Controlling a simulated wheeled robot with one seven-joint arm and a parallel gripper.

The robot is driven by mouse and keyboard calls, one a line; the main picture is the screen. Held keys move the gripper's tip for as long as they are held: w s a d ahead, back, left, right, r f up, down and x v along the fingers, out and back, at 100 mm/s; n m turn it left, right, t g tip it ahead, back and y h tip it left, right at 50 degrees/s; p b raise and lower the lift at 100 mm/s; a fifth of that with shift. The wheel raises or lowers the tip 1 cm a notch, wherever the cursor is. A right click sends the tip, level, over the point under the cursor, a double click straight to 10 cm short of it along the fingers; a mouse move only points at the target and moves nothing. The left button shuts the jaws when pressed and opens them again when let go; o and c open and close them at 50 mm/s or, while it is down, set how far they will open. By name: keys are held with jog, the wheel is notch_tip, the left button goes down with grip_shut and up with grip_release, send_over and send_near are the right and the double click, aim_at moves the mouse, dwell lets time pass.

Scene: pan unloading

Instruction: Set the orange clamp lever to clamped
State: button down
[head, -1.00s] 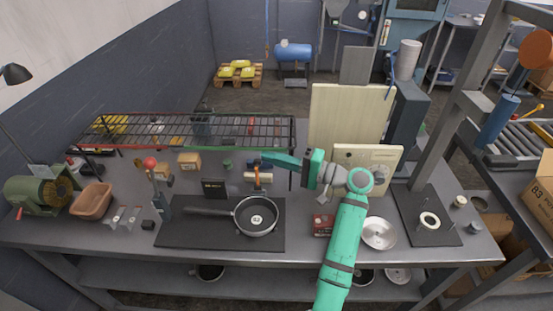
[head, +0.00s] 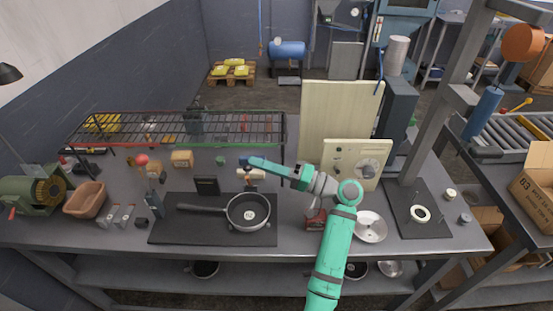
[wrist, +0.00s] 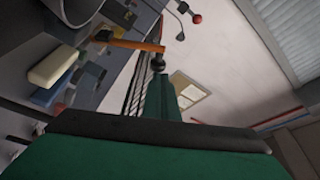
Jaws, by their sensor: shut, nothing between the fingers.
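The orange clamp lever (wrist: 130,44) shows in the wrist view as a straight bar running from upper left to right, just past the fingertips. A dark round knob sits near its right end, right in front of my gripper (wrist: 160,78). In the head view my gripper (head: 252,162) is shut and empty, above and behind the pan, at the clamp. It and the arm partly hide the clamp, and I cannot tell the lever's exact angle there. Whether the fingers touch the lever is unclear. A pale block (wrist: 52,66) lies beside the lever in the wrist view.
A black frying pan (head: 248,212) sits on a dark mat (head: 190,233) in front of the clamp. A wire rack (head: 180,128) stands behind. A red-knobbed lever (head: 142,160) stands left.

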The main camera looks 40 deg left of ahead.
jog(key=shift+s+d+f, duration=0.4)
jog(key=shift+s+d, duration=0.35)
jog(key=shift+s, duration=0.05)
jog(key=shift+s+d+f, duration=0.4)
jog(key=shift+s+d, duration=0.35)
jog(key=shift+r, duration=0.1)
jog(key=s+d+r, duration=0.8)
jog(key=s+r, duration=0.3)
jog(key=r, duration=0.1)
jog(key=shift+d+r, duration=0.4)
